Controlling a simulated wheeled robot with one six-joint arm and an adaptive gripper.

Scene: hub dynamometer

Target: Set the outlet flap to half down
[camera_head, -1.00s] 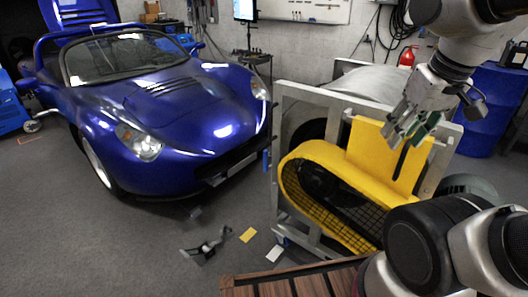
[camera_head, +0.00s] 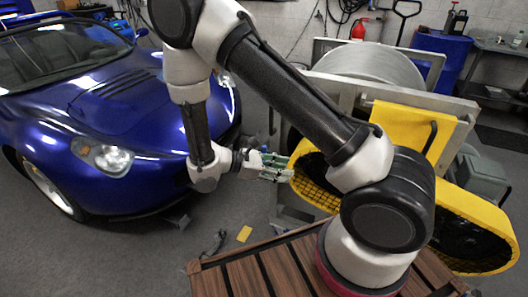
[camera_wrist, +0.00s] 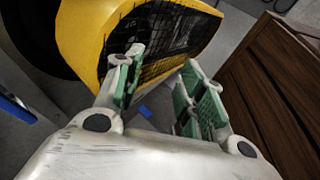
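My gripper (camera_head: 288,168) is at the left end of the yellow belt guard (camera_head: 318,193) with black mesh, on the dynamometer. In the wrist view my gripper (camera_wrist: 163,62) is open, its green-padded fingers apart with nothing between them. The guard (camera_wrist: 85,38) shows beyond the left finger; I cannot tell whether they touch. A yellow panel (camera_head: 398,122) with a dark bar (camera_head: 432,137) stands on the frame behind the guard. I cannot tell whether this panel is the outlet flap, and no other part is clearly the flap. My arm hides the guard's middle.
The blue car (camera_head: 100,120) stands close to the left of my arm. A brown slatted wooden surface (camera_head: 235,268) lies in front. The metal frame (camera_head: 440,98) and large roller (camera_head: 370,68) are behind the guard. A yellow card (camera_head: 244,234) lies on the floor.

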